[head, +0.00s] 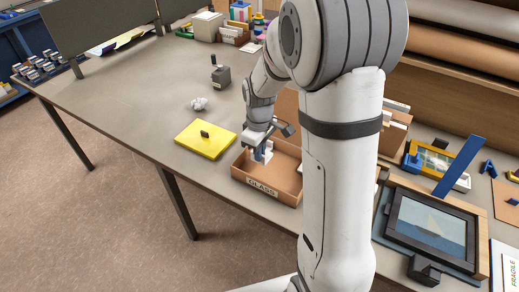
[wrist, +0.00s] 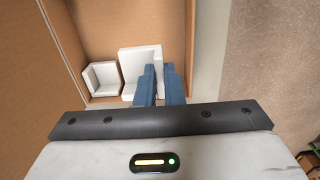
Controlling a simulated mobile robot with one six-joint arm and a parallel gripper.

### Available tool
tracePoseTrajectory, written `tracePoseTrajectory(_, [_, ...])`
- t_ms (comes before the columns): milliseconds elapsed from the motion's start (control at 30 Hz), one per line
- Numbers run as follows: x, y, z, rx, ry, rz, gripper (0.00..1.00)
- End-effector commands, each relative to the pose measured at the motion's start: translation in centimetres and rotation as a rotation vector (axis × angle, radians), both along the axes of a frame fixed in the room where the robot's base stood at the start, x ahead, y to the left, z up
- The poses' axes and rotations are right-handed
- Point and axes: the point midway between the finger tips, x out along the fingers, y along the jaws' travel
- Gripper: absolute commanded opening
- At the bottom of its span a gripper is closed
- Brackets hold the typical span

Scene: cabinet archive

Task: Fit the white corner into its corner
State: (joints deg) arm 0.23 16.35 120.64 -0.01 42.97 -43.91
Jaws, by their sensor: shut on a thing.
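My gripper (wrist: 161,70), with blue fingers, is shut on a white corner (wrist: 137,62), gripping its right-hand wall. In the wrist view, this piece appears larger than a second white corner (wrist: 101,80) beside it on the left, which sits near a corner of the brown box. In the head view, my gripper (head: 262,154) reaches down into the open box labelled GLASS (head: 284,188). I cannot tell whether the held corner touches the box floor or walls. The fingers hide part of it.
A framed sailboat picture (head: 431,229) lies to the right.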

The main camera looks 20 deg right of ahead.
Motion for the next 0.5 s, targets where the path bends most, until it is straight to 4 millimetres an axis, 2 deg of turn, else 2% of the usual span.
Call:
tracePoseTrajectory(33, [0.0, 0.0, -1.1, 0.000, 0.000, 0.000, 0.00])
tracePoseTrajectory(100, [0.0, 0.0, -1.9, 0.000, 0.001, -0.001, 0.00])
tracePoseTrajectory(500, [0.0, -0.1, -5.7, 0.000, 0.000, -0.001, 0.00])
